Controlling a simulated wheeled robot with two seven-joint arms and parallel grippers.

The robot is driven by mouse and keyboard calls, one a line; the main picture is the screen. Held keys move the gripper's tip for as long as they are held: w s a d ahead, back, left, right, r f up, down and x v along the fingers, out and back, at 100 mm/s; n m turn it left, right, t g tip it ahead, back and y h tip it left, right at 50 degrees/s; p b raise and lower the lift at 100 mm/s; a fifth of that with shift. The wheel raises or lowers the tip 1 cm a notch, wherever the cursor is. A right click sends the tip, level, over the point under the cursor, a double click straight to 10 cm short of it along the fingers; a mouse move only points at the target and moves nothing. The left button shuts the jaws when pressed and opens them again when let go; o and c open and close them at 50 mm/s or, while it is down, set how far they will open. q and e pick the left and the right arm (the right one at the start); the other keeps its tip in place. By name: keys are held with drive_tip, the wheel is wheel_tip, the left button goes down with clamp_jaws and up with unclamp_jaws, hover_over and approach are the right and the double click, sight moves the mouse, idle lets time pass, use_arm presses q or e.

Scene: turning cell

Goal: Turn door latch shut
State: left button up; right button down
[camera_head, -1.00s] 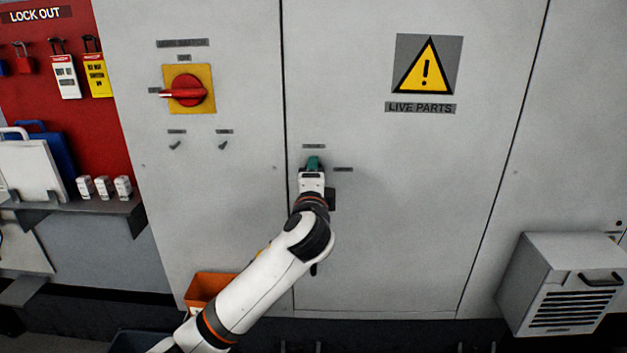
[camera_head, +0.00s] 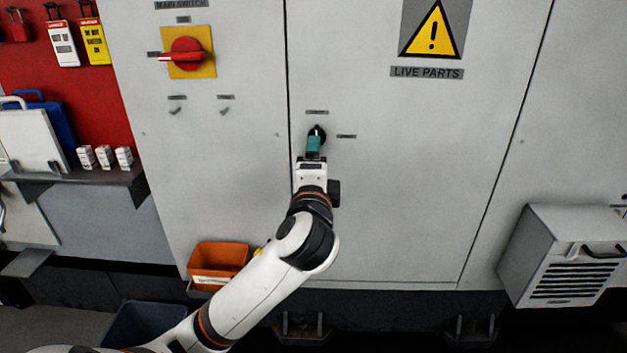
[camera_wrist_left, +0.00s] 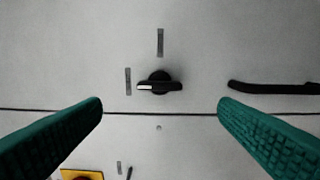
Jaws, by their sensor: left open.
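The door latch is a small black turn knob on the grey cabinet door. In the head view the latch (camera_head: 317,131) shows just above the gripper tips, partly covered. In the left wrist view the latch (camera_wrist_left: 160,84) shows whole, its bar parallel to the door seam, with the white-marked end toward the label at picture left. My left gripper (camera_head: 315,150) has teal fingers. In the wrist view the gripper (camera_wrist_left: 160,108) is open and empty, its fingers wide apart, with the latch beyond and between them. No contact with the latch shows. My right gripper is out of view.
A black door handle (camera_wrist_left: 272,88) lies to the right of the latch in the wrist view; my arm hides it in the head view. A red main switch (camera_head: 186,57) is at upper left. An orange bin (camera_head: 218,262) sits low left. A vent box (camera_head: 563,255) protrudes at right.

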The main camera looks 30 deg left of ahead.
use_arm(q)
drive_tip(key=shift+v, duration=1.4)
drive_tip(key=shift+w+f, duration=0.1)
drive_tip(key=shift+f, duration=0.05)
drive_tip(key=w+f+g+h, duration=0.2)
drive_tip(key=w+f, duration=0.2)
drive_tip(key=f, duration=0.7)
drive_tip(key=w+f+g+h, duration=0.1)
drive_tip(key=w+f, duration=0.2)
drive_tip(key=f, duration=0.8)
drive_tip(key=s+d+f+n+g+h, duration=0.1)
drive_tip(key=s+f+g+h, duration=0.15)
drive_tip(key=f, duration=0.95)
drive_tip(key=s+d+f+g+h, duration=0.1)
drive_tip(key=s+f+g, duration=0.15)
drive_tip(key=f, duration=0.95)
drive_tip(key=s+d+f+n+g+h, duration=0.25)
drive_tip(key=s+f+n+g, duration=0.2)
drive_tip(key=s+f, duration=2.25)
drive_tip(key=s+d+f+n+g, duration=0.1)
drive_tip(key=s+n, duration=0.1)
drive_tip(key=s, duration=0.6)
drive_tip(key=s+d+f+n+g, duration=0.1)
drive_tip(key=s+d+f, duration=0.1)
drive_tip(key=s, duration=0.7)
drive_tip(key=shift+n, duration=0.35)
